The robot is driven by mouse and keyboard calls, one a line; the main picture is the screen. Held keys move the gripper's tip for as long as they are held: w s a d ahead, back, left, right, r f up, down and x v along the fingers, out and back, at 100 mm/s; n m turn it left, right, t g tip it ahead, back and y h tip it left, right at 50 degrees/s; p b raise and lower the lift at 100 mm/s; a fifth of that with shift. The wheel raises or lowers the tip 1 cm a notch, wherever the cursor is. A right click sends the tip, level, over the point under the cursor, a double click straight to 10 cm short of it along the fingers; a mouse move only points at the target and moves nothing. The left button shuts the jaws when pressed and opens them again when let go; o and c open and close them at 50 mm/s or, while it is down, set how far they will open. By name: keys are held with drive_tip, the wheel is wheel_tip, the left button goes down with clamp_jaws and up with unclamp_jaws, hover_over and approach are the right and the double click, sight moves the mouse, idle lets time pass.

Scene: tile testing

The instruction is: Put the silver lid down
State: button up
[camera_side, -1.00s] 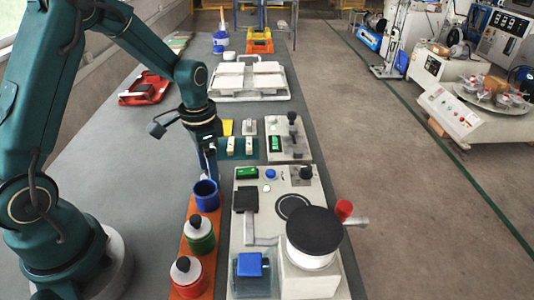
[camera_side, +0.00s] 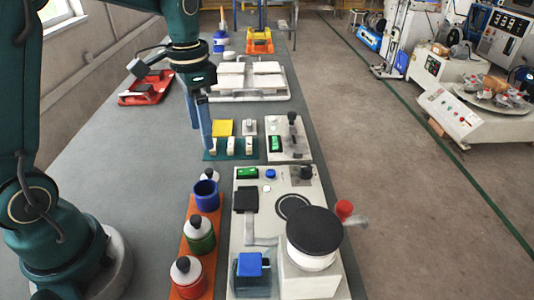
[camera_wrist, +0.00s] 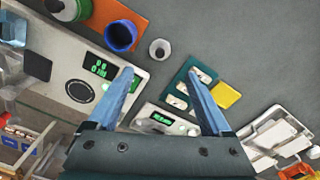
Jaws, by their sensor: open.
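The silver lid (camera_side: 209,174) is a small pale-grey round piece on the grey table, just behind the blue jar, which partly hides it in the side view. In the wrist view the lid (camera_wrist: 160,49) stands apart from the blue jar (camera_wrist: 120,36), with a dark centre. The blue jar (camera_side: 206,203) shows an open top. My gripper (camera_side: 204,140) is above the table behind the lid, clear of it. In the wrist view my gripper (camera_wrist: 160,76) has its two blue fingers wide apart with nothing between them.
Green (camera_side: 200,238) and red (camera_side: 187,277) jars stand with the blue jar on an orange strip. The machine with the black disc (camera_side: 314,230) is to their right. A teal plate (camera_side: 211,155) with pale tiles lies beside my fingers.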

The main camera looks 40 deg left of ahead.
drive_tip(key=s+d+r+n+t, duration=0.3)
drive_tip(key=s+d, duration=0.4)
drive_tip(key=s, duration=0.5)
drive_tip(key=r+t, duration=0.1)
drive_tip(key=t, duration=0.1)
drive_tip(key=shift+s+d+r+n+t, duration=0.2)
drive_tip(key=shift+s+n+t, duration=0.1)
drive_tip(key=shift+s, duration=0.1)
